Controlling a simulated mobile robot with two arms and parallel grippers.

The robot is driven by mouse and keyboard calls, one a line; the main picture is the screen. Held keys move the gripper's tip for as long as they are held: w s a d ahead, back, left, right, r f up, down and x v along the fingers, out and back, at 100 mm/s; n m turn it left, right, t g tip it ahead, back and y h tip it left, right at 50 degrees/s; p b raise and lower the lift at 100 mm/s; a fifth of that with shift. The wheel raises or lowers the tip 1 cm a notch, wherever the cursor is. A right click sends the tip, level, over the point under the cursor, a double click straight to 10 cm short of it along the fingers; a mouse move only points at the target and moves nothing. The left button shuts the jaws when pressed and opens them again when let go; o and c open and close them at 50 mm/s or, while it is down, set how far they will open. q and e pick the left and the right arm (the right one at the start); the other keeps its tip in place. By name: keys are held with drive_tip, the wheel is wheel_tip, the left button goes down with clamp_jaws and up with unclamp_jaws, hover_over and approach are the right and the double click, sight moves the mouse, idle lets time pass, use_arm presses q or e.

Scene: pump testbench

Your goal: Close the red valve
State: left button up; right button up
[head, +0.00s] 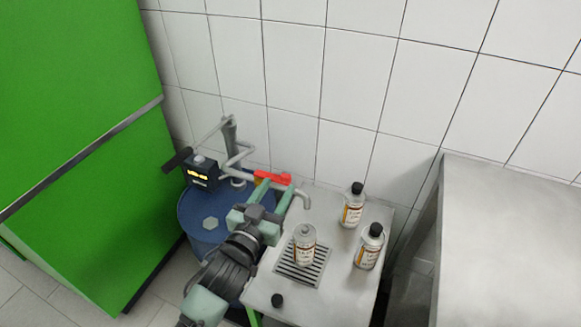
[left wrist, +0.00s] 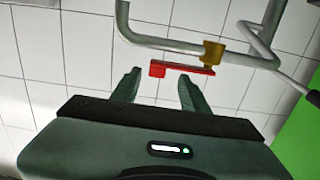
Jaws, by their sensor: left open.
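The red valve (head: 273,178) has a red lever handle that lies nearly level along the grey pipe, near the tiled wall. In the left wrist view the red lever (left wrist: 186,69) runs leftward from a brass body (left wrist: 213,52) on the pipe, with a bent block at its free end. My left gripper (head: 277,189) is open, with nothing between its fingers. In the left wrist view its fingertips (left wrist: 158,78) point at the lever's free end, which shows just beyond the gap. I cannot tell whether they touch it. My right gripper is not in view.
A pipe spout (head: 304,196) hangs over the metal bench (head: 330,200). An uncapped bottle (head: 304,246) stands on a grate; two black-capped bottles (head: 353,205) (head: 369,248) stand to the right. A loose black cap (head: 277,300) lies in front. A blue drum (head: 190,210) and green cabinet (head: 80,130) are left.

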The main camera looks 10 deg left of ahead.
use_arm(q)
drive_tip(key=shift+w+d+r, duration=0.2)
drive_tip(key=shift+w+r, duration=0.05)
drive_tip(key=shift+r, duration=0.05)
drive_tip(key=w+d+p, duration=0.1)
drive_tip(key=w, duration=0.6)
drive_tip(key=shift+w+d, duration=0.2)
drive_tip(key=shift+d, duration=0.05)
clamp_jaws()
idle(0.9)
